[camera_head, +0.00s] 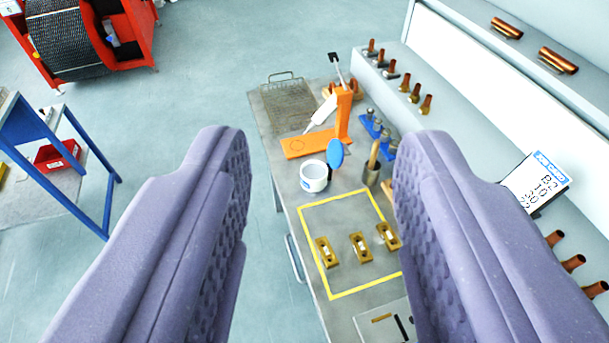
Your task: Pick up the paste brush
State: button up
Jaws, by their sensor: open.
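My gripper (328,138) is open and empty, its two purple ridged fingers at left and right with the workbench seen between and beyond them. A wooden handle (374,153), which looks like the paste brush, stands nearly upright in a small dark metal cup (371,174). Its lower end is hidden in the cup. The cup lies ahead of the gripper, close to the left of the right finger's tip in the picture. A white pot (313,177) stands left of the cup, with a blue oval piece (335,154) at its rim.
An orange stand (343,115) rises behind the pot, near a wire basket (288,104). Blue holders (374,128) stand right of it. Several brass blocks (361,246) sit in a yellow outline (349,291). A grey shelf with copper pieces (558,60) borders the right side.

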aim_at(376, 143)
jog(key=i+z, duration=0.1)
jog(key=z, duration=0.35)
jog(key=j+z, duration=0.15)
jog(key=z, duration=0.35)
jog(key=i+j+z, duration=0.1)
jog(key=z, duration=0.35)
jog(key=i+j+z, duration=0.15)
jog(key=j+z, duration=0.3)
jog(key=j, duration=0.55)
jog(key=j+z, duration=0.45)
jog(key=j, duration=0.5)
jog(key=i+j, duration=0.1)
jog(key=j, duration=0.4)
jog(key=i+j, duration=0.1)
jog(key=j, duration=0.9)
jog(key=i+z, duration=0.05)
jog(key=i, duration=0.05)
